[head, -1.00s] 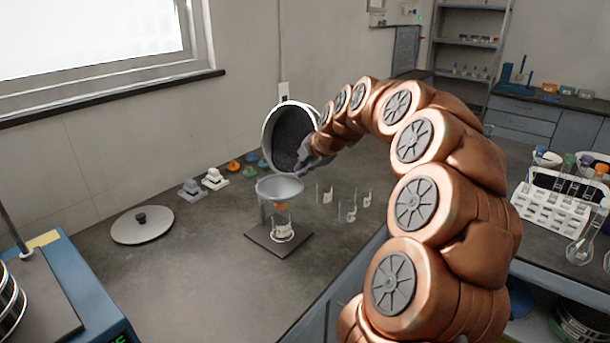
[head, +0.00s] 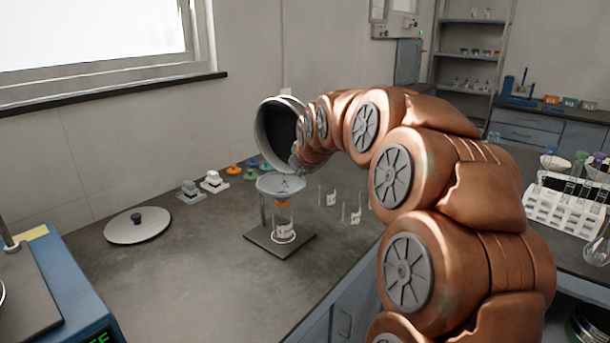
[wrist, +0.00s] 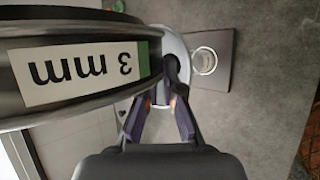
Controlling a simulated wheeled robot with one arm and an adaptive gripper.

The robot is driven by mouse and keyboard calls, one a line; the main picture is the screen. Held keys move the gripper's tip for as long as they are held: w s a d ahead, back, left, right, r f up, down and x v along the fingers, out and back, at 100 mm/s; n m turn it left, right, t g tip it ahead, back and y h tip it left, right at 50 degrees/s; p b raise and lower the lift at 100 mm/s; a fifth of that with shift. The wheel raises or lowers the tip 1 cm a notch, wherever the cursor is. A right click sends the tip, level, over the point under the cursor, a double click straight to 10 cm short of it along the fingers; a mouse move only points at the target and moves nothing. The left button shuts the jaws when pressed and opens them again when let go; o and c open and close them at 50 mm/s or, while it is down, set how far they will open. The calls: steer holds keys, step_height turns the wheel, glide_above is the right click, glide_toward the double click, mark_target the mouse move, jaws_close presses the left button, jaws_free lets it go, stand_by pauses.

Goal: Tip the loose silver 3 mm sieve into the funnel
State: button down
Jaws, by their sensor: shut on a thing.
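Small light and dark marks show in the funnel's bowl. The wrist view shows the sieve's "3 mm" label (wrist: 85,70) upside down, with part of the funnel (wrist: 181,50) beyond. My gripper (wrist: 162,98) is shut on the sieve's rim; in the head view my arm mostly hides it. Whether anything remains in the sieve is hidden.
A clear jar (head: 284,230) stands under the funnel on a dark base plate (head: 262,246). A round grey lid (head: 138,228) lies to the left. Small weights (head: 213,182) and coloured pieces sit by the wall. A blue machine (head: 70,290) is at front left. The bench between is clear.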

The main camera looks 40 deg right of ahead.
steer(key=shift+a+f+n+t+h+b, duration=0.1)
steer(key=shift+a+n+t+h+b, duration=0.15)
steer(key=shift+h+b, duration=0.45)
steer(key=shift+a+f+n+t+h+b, duration=0.15)
steer(key=shift+n+h+b, duration=0.3)
steer(key=shift+b, duration=0.45)
steer(key=shift+r, duration=0.1)
steer(key=m+y+p, duration=0.1)
steer(key=p, duration=0.3)
steer(key=d+r+g+y+p, duration=0.1)
steer(key=y+p, duration=0.1)
steer(key=p, duration=0.2)
steer(key=shift+m, duration=0.4)
steer(key=shift+w+r+p, duration=0.1)
steer(key=shift+p, duration=0.2)
